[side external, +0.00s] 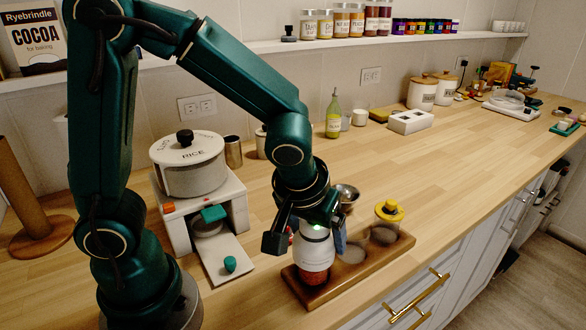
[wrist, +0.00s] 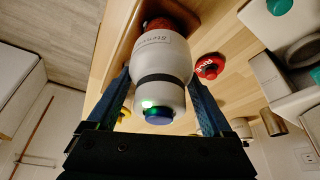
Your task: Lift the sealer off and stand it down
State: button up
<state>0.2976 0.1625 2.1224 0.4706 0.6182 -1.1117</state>
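The sealer (side external: 314,247) is a white rounded body that stands upright on a jar with red-brown contents (side external: 314,274) at the left end of a wooden tray (side external: 352,286). In the wrist view the sealer (wrist: 162,68) shows a dark band, a blue button and a green light. My gripper (wrist: 161,78) has one blue finger on each side of the sealer, tips close against its body. Whether they press on it I cannot tell. In the side view my gripper (side external: 318,226) is over the sealer and hides its top.
A jar with a yellow lid (side external: 388,212) stands at the tray's right end. A small metal funnel or cup (side external: 346,196) is behind the tray. A white stand (side external: 235,218) with a rice canister (side external: 188,165) is to the left. Bare counter (side external: 450,155) lies to the right.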

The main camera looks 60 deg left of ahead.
jog(key=c, duration=0.6)
jog(key=shift+r, duration=0.5)
jog(key=r, duration=0.3)
jog(key=shift+a+r, duration=0.2)
jog(key=shift+r, duration=0.1)
jog(key=s+a+r, duration=0.1)
jog(key=a+r, duration=0.1)
jog(key=a, duration=0.1)
jog(key=s+a+r, duration=0.1)
jog(key=a+r, duration=0.1)
jog(key=a, duration=0.2)
jog(key=s+a+r, duration=0.1)
jog(key=a+r, duration=0.1)
jog(key=a, duration=0.1)
jog(key=shift+s+a+r, duration=0.15)
jog(key=shift+s+a, duration=0.05)
jog(key=shift+s, duration=0.1)
jog(key=shift+a+r, duration=0.1)
jog(key=shift+r, duration=1.45)
